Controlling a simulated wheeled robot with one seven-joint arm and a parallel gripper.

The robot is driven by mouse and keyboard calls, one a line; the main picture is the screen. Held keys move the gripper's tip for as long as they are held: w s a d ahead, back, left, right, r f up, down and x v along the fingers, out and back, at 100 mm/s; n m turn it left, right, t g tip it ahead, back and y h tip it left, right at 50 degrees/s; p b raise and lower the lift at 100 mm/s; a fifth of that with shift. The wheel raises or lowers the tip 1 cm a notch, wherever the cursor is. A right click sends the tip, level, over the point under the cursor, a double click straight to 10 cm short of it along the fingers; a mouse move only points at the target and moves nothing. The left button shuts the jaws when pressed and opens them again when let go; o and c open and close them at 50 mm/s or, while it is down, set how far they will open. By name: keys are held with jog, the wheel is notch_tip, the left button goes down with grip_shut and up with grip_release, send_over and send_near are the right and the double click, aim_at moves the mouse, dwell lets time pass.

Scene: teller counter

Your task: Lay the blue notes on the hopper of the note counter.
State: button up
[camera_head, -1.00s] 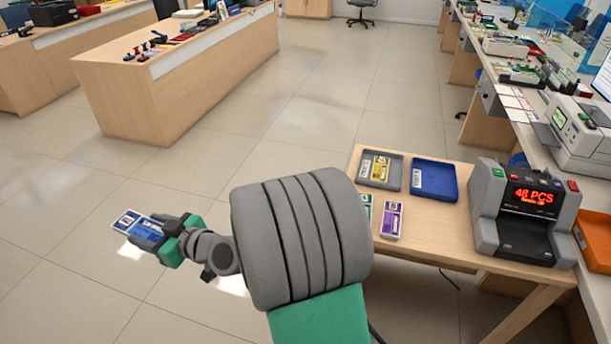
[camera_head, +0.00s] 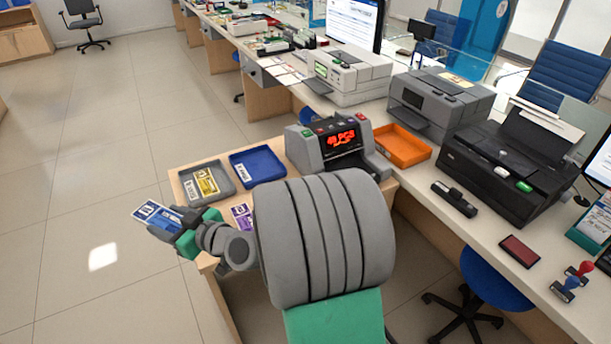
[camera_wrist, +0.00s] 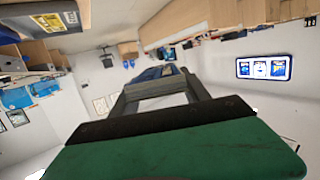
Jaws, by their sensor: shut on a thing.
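My gripper (camera_head: 176,226) is shut on the blue notes (camera_head: 150,212) at the left in the head view. It holds them in the air by the near left edge of the small table. In the wrist view the notes (camera_wrist: 156,73) show edge-on between the fingertips. The note counter (camera_head: 333,147) stands at the back right of the small table, to the right of my gripper and farther off. Its red display is lit. My arm hides the counter's lower front, so I cannot see all of its hopper.
A grey tray (camera_head: 228,184) with yellow notes and a blue tray (camera_head: 281,167) lie on the small table (camera_head: 183,176). Purple notes (camera_head: 241,214) lie nearer, partly behind my arm. An orange tray (camera_head: 404,147) sits on the long counter to the right. The floor at left is clear.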

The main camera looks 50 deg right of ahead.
jog(key=s+d+f+m+h+b, duration=0.2)
jog(key=s+d+f+h+b, duration=0.15)
jog(key=d, duration=0.55)
jog(key=s+d+f+m+h+b, duration=0.2)
jog(key=s+d+m+h+b, duration=0.15)
jog(key=d, duration=0.65)
jog(key=s+d+f+m+h+b, duration=0.15)
jog(key=s+d+b, duration=0.3)
jog(key=d, duration=0.45)
jog(key=shift+h, duration=0.35)
jog(key=w+d+f, duration=0.2)
jog(key=d+f, duration=0.1)
jog(key=w+d+f+b, duration=0.1)
jog(key=w+d+f, duration=0.2)
jog(key=d, duration=0.1)
jog(key=w+d+f, duration=0.2)
jog(key=d+f, duration=0.2)
jog(key=shift+w+d+b, duration=0.2)
jog(key=shift+w+b, duration=0.1)
jog(key=shift+w, duration=0.05)
jog(key=f, duration=0.2)
jog(key=shift+w+d+f, duration=0.1)
jog(key=shift+d+f, duration=0.1)
jog(key=shift+f, duration=0.5)
